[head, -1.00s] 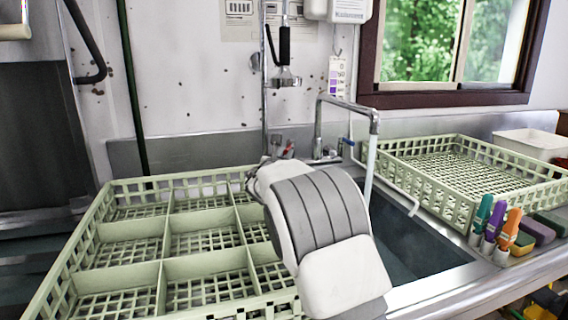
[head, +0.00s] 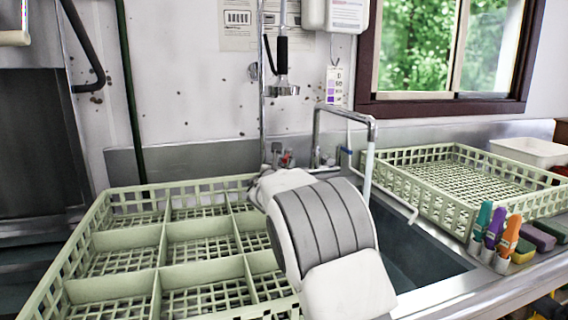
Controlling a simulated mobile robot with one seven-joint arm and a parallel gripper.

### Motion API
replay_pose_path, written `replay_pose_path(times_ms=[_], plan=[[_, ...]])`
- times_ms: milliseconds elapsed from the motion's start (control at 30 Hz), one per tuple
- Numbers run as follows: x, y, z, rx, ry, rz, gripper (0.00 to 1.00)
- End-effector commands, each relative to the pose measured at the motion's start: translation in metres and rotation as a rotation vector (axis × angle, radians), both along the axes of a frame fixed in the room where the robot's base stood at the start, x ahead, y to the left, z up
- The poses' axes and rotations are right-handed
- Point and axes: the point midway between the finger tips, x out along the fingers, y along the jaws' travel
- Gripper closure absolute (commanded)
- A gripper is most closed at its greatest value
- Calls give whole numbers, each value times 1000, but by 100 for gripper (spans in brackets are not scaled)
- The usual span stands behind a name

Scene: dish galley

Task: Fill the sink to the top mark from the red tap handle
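The red tap handle (head: 285,159) shows as a small red spot at the wall behind the sink, just beyond the far end of my arm. The silver spout (head: 345,112) arches over the sink (head: 425,250), and a pale vertical stream, seemingly water, drops from its tip. The sink's interior is dark blue-grey. My arm covers its left part, and I cannot make out the water level or the top mark. My arm's white end lies close below the red handle in the picture. My gripper's fingers are not clearly visible, so contact with the handle cannot be told.
A green divided rack (head: 165,248) fills the left counter. Another green rack (head: 440,165) stands right of the sink, with coloured brushes (head: 495,230) and sponges (head: 540,236) in front. A spray hose (head: 282,60) hangs above the taps. A pipe with a blue part (head: 385,185) slants over the sink.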

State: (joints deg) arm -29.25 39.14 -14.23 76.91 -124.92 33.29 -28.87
Motion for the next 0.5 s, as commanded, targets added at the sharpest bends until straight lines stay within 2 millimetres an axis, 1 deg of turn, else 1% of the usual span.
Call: replay_pose_path(times_ms=[167,267,367,500], plan=[[-1,0,0,0,0,0,52],[-4,1,1,1,0,1,52],[-13,3,1,0,0,0,52],[-34,6,1,1,-1,2,52]])
